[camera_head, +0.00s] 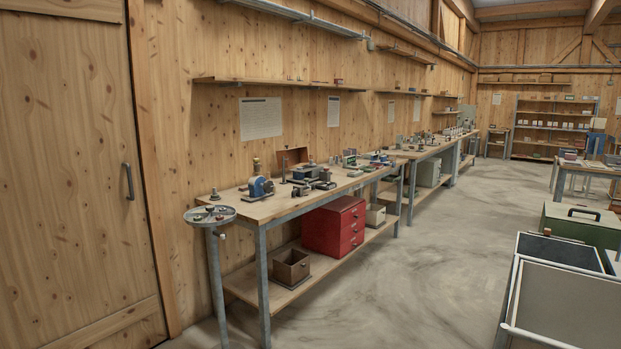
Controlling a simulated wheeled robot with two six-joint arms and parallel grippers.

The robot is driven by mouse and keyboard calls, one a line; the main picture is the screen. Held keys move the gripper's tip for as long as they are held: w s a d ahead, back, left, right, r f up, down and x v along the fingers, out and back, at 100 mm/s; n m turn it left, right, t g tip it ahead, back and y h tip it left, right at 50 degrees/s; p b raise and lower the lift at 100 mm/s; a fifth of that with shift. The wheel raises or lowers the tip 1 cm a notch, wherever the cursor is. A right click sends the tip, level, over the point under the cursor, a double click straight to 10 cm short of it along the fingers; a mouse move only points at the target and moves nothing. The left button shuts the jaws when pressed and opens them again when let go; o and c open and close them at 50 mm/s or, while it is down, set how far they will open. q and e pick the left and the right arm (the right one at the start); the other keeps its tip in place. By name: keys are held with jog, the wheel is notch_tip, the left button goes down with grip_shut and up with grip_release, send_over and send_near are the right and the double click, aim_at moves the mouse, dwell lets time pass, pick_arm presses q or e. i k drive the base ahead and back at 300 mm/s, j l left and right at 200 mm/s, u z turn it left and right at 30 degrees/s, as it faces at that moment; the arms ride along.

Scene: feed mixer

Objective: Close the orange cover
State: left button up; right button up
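No clearly orange cover can be made out. A small reddish-brown panel (291,160) stands upright at the back of the near workbench (271,212), against the wooden wall. I cannot tell whether it is the cover or whether it is hinged. No feed mixer can be clearly identified from here. Neither of my grippers is in view.
A red drawer cabinet (326,225) and an open brown box (291,267) sit on the bench's lower shelf. A round tray stand (209,214) is at its near end. A trolley (564,299) and a green box (582,223) are at right. The middle floor is clear.

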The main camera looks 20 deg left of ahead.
aim_at(297, 155)
jog(key=i+j+u, duration=0.25)
jog(key=i, duration=0.15)
jog(key=i+u, duration=0.2)
jog(key=i, duration=0.25)
jog(key=i+u, duration=0.1)
jog(key=i, duration=2.15)
